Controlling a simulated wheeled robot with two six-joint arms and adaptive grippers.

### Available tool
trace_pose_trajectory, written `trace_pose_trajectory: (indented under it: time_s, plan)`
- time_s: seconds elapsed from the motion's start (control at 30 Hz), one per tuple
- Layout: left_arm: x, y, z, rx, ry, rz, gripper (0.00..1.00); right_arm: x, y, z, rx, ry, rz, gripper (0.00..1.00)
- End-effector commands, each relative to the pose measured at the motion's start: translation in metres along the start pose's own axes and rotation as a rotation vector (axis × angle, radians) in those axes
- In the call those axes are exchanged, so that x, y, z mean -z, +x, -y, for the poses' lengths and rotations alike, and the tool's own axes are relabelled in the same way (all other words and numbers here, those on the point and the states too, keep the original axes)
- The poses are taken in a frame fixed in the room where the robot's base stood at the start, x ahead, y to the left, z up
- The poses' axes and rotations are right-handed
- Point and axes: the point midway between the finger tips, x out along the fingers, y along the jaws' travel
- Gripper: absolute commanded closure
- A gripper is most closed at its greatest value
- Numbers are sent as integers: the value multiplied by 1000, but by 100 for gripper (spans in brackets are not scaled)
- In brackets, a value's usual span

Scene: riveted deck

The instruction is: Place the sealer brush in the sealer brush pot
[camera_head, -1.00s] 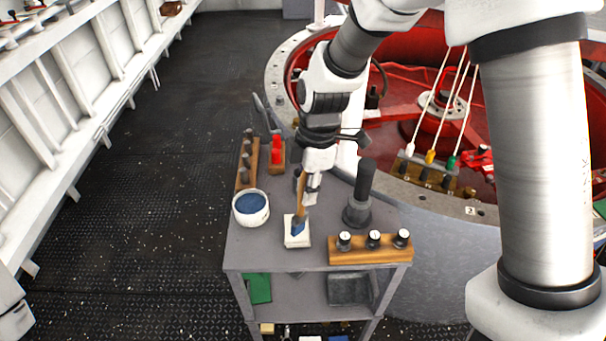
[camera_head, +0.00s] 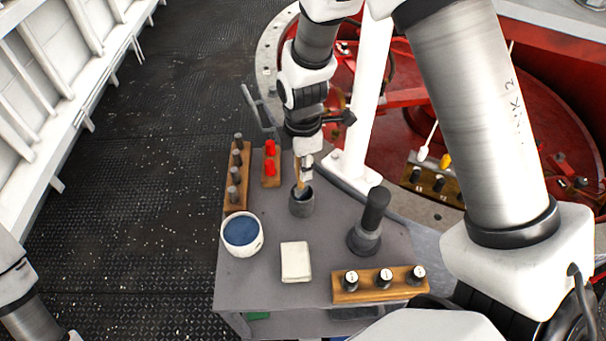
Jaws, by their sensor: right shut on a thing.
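The sealer brush, with a wooden handle (camera_head: 298,176), is upright in my right gripper (camera_head: 304,168), which is shut on its handle. The small dark grey sealer brush pot (camera_head: 302,206) stands on the grey cart top, directly under the gripper. The brush's lower end is at the pot's mouth and appears to be inside the rim; how deep it sits is hidden. My left gripper is not in view.
A white pad (camera_head: 296,264) lies bare in front of the pot. A white bowl of blue stuff (camera_head: 241,234) stands left, a dark cylinder on a base (camera_head: 370,222) right. Wooden racks (camera_head: 237,178) with pegs and a rack with dials (camera_head: 380,284) line the cart (camera_head: 265,292).

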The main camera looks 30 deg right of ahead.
Motion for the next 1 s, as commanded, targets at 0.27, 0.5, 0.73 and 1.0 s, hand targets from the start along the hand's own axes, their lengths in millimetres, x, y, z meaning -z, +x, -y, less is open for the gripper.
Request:
trace_pose_trajectory:
  time_s: [0.27, 0.5, 0.73, 1.0]
  plan:
    - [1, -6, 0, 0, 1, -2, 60, 0, 37, 2, 3, 0, 0, 100]
    - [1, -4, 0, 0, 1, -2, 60, 0, 40, 2, 3, 0, 0, 100]
    - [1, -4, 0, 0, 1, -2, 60, 0, 40, 2, 3, 0, 0, 52]
    - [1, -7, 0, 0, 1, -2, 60, 0, 36, 1, 2, 1, 0, 52]
